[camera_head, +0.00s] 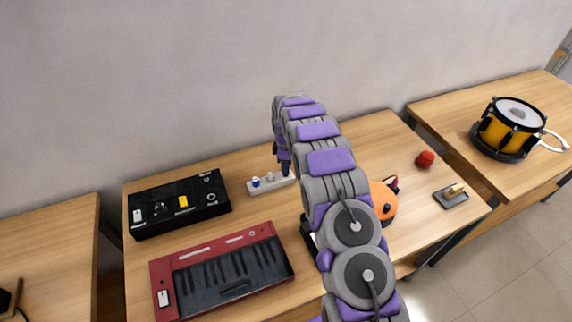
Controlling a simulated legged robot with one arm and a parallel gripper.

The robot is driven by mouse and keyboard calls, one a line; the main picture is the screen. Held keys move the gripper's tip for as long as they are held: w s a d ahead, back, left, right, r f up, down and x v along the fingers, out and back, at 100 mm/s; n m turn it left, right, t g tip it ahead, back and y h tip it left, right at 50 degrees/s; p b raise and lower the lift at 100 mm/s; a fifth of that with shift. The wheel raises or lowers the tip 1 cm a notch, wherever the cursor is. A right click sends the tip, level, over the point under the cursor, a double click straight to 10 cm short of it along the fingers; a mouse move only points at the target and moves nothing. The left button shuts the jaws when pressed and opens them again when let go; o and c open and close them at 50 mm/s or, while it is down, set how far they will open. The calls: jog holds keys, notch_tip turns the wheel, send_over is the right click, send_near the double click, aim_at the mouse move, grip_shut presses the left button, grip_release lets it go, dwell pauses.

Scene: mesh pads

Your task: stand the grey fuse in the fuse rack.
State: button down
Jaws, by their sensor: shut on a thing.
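The pale fuse rack (263,188) lies on the middle table near the wall. A blue-topped fuse (256,182) stands at its left, and a small greyish piece (270,177) stands near its middle. My gripper (285,168) points down at the rack's right end, partly covered by my purple and grey arm. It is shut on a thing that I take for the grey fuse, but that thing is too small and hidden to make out. I cannot tell whether it touches the rack.
A black control box (180,219) and a red keyboard (222,275) lie left of my arm. An orange round object (383,201), a red knob (426,159) and a dark tray (442,200) are to its right. A yellow drum (509,129) stands on the right table.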

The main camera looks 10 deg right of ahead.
jog(key=shift+f, duration=1.4)
jog(key=c, duration=0.8)
grip_release()
notch_tip(320, 180, up, 17)
jog(key=p, duration=0.2)
jog(key=shift+r+p, duration=0.15)
jog(key=shift+p, duration=0.15)
